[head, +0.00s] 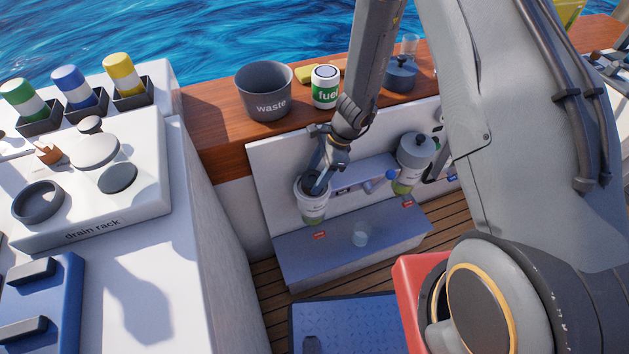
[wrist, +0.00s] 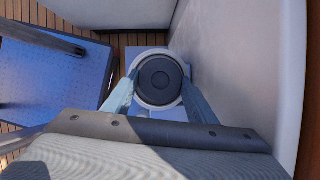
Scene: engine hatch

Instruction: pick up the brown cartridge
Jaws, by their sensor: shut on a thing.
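No brown cartridge shows clearly. A small brown piece (head: 47,153) sits on the drain rack, too small to make out. My gripper (head: 318,182) reaches down to a white-rimmed, cup-shaped housing (head: 311,211) with a greenish lower part, in front of the white panel. In the wrist view the two pale fingers of my gripper (wrist: 159,91) lie on either side of the housing's white ring (wrist: 143,94). A dark round piece (wrist: 160,79) fills the ring. My gripper is shut on the white-rimmed housing, as far as I can see. Its lower part is hidden in the wrist view.
A lidded housing (head: 414,160) hangs to the right. The grey waste bin (head: 263,90) and green fuel can (head: 325,87) stand on the wooden ledge. A grey-blue step (head: 350,235) lies below. Green, blue and yellow cartridges (head: 70,87) stand at the left.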

